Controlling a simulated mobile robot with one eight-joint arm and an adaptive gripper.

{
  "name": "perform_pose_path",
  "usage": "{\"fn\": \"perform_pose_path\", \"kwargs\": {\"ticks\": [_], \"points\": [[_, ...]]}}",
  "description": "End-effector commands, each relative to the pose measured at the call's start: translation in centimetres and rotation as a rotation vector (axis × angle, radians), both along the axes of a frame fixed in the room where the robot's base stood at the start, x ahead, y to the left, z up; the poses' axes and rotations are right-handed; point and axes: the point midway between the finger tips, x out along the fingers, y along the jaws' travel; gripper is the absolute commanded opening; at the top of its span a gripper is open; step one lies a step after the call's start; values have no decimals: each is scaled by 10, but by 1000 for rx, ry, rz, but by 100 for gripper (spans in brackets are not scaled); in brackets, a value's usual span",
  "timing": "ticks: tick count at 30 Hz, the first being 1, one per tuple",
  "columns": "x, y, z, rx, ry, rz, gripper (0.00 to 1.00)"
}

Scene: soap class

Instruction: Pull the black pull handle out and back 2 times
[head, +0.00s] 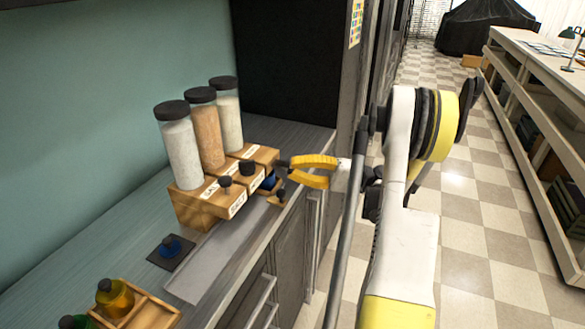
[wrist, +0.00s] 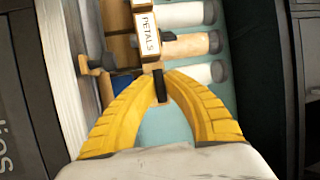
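The dispenser (head: 191,207) is a wooden base on the grey counter with three filled clear tubes above it. Black handles stick up from its front, one (head: 225,182) at the left and one (head: 247,168) in the middle. My gripper (head: 289,167) has yellow fingers and is at the dispenser's right end. In the wrist view the fingertips come close together on either side of a small black pull handle (wrist: 160,88), beside the PETALS label (wrist: 148,33). Whether they press on it cannot be told. In the head view that handle is mostly hidden by the fingers.
A small blue-and-black piece (head: 171,246) stands on a dark square mat left of the dispenser. A wooden tray (head: 150,312) with bottles is at the front left. A tall dark cabinet (head: 287,60) rises behind my gripper. The checkered floor to the right is open.

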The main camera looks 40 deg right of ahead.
Motion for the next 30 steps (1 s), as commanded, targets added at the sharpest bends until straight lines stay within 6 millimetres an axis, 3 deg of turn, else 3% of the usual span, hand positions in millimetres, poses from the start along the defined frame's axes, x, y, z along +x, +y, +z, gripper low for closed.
{"fn": "perform_pose_path", "kwargs": {"ticks": [8,15,23,24,26,30], "points": [[2,1,0,0,-1,2,0],[30,13,0,1,-2,3,0],[33,13,1,1,-1,0,0],[33,13,1,2,-1,-1,17],[33,13,1,1,-1,-1,34],[32,13,1,1,-1,0,34]]}}
